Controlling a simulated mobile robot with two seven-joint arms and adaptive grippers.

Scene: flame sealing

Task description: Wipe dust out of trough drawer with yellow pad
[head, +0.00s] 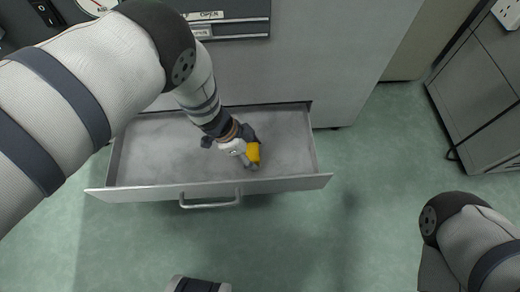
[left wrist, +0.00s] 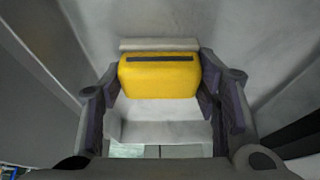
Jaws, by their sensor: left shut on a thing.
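The trough drawer (head: 142,184) is pulled out of the grey cabinet, with its handle (head: 210,202) at the front. A pale grey, cloudy layer of dust covers much of its floor. My left gripper (head: 246,158) reaches down into the drawer, right of its middle. It is shut on the yellow pad (head: 253,153). In the left wrist view the yellow pad (left wrist: 160,82), with a dark slot-like strip along its top, sits between the two fingers. The pad's underside is hidden, so I cannot tell whether it touches the drawer floor. My right gripper is not in view.
The cabinet front (head: 300,60) stands right behind the drawer, with labelled panels above. Another grey cabinet (head: 480,95) stands at the right with a dark cable beside it. The green floor (head: 345,235) in front and to the right is clear.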

